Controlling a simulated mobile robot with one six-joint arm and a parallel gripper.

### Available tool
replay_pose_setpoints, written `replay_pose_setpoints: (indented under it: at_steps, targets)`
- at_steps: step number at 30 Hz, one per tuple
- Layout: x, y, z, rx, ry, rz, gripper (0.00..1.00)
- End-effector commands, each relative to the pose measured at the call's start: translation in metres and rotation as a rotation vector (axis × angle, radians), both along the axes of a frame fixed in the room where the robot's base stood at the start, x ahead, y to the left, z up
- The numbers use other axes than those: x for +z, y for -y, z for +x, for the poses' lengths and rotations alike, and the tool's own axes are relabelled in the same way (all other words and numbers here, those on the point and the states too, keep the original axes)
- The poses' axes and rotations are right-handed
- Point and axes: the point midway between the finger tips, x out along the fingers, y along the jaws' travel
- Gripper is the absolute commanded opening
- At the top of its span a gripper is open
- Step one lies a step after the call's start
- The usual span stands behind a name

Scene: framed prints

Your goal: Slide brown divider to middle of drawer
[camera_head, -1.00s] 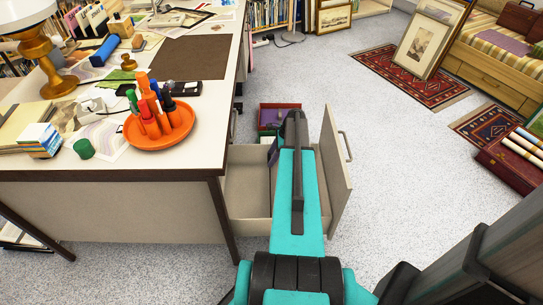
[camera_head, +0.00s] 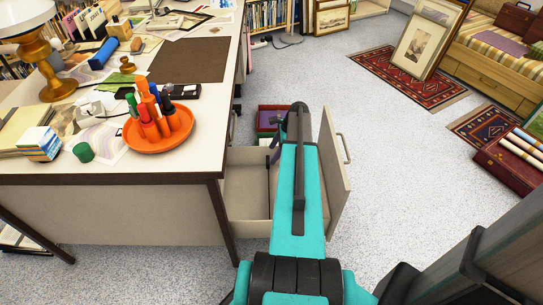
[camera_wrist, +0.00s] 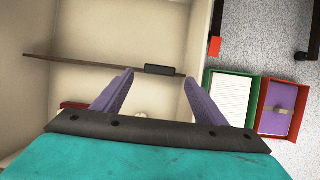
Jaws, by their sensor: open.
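The brown divider (camera_wrist: 95,63) is a thin strip standing across the open pale drawer (camera_head: 243,188), with a small black block (camera_wrist: 161,70) near its right end. In the wrist view, my gripper (camera_wrist: 158,77) is open, with its two purple fingers on either side of the black block in the picture. I cannot tell whether the fingers touch the divider or how high they are above it. In the head view my arm covers much of the drawer, and the divider is mostly hidden or hard to make out.
A reddish object (camera_wrist: 73,105) lies beside the left finger, partly hidden. An open box (camera_wrist: 230,97) with paper stands on the floor beyond the drawer. The desk (camera_head: 100,176) stands left of the drawer, with an orange pen tray (camera_head: 157,143) near its edge.

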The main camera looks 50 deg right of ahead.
Motion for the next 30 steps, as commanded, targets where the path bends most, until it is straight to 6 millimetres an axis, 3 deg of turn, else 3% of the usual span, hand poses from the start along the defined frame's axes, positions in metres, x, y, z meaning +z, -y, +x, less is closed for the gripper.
replay_pose_setpoints:
  at_steps: [9, 15, 30]
  targets:
    - [0.05, 0.014, -0.015, -0.001, 0.002, -0.002, 0.66]
    - [0.074, 0.02, -0.022, -0.002, 0.002, -0.002, 0.66]
    - [0.084, 0.023, -0.026, -0.002, 0.001, -0.001, 0.66]
